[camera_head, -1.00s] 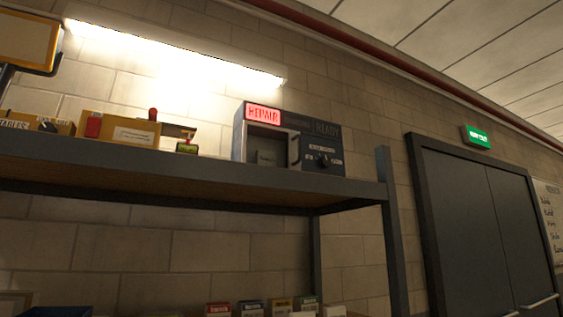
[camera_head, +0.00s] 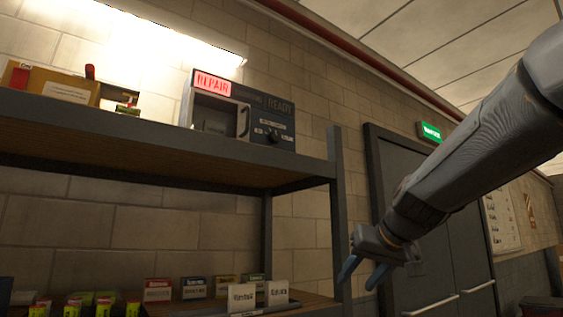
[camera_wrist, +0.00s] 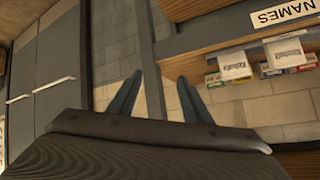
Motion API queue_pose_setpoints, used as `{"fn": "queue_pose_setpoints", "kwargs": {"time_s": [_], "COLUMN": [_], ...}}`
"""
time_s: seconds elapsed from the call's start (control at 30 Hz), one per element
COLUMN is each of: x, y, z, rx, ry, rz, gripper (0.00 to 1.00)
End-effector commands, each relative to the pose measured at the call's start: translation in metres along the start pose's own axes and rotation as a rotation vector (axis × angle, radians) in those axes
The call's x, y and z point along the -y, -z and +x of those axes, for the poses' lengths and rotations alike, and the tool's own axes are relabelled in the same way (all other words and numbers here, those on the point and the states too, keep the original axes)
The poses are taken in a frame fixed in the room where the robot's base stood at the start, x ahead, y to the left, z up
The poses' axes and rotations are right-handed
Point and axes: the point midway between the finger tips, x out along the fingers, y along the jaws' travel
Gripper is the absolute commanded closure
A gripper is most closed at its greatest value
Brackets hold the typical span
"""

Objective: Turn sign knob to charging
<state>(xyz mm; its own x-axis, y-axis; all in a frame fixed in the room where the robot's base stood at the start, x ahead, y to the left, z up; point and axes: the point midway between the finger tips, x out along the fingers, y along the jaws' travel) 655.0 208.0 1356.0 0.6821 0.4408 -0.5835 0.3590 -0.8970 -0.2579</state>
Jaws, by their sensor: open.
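The sign box (camera_head: 235,112) stands on the upper shelf in the head view. Its REPAIR panel (camera_head: 213,84) is lit red and the READY panel beside it is dark. The dark round sign knob (camera_head: 274,135) sits on the lower right of the box front, with small labels around it too small to read. My gripper (camera_head: 360,278) is open and empty, pointing down, to the right of and well below the knob, in front of the shelf post. The gripper also shows in the wrist view (camera_wrist: 160,92) with its fingers apart. The knob is not in the wrist view.
The upper shelf (camera_head: 150,133) and its post (camera_head: 337,210) stand left of my gripper. Boxes and name cards (camera_head: 242,298) sit on the lower shelf. Dark double doors (camera_head: 455,250) are behind my arm, under a green sign (camera_head: 430,132).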

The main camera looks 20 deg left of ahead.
Motion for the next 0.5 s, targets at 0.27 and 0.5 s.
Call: {"fn": "queue_pose_setpoints", "kwargs": {"time_s": [0.27,0.5], "x": [0.164,0.222], "y": [0.178,0.221], "z": [-0.134,-0.208], "rx": [-0.382,-0.518], "ry": [0.305,0.423], "rz": [-0.154,-0.215], "gripper": [0.55,0.55]}}
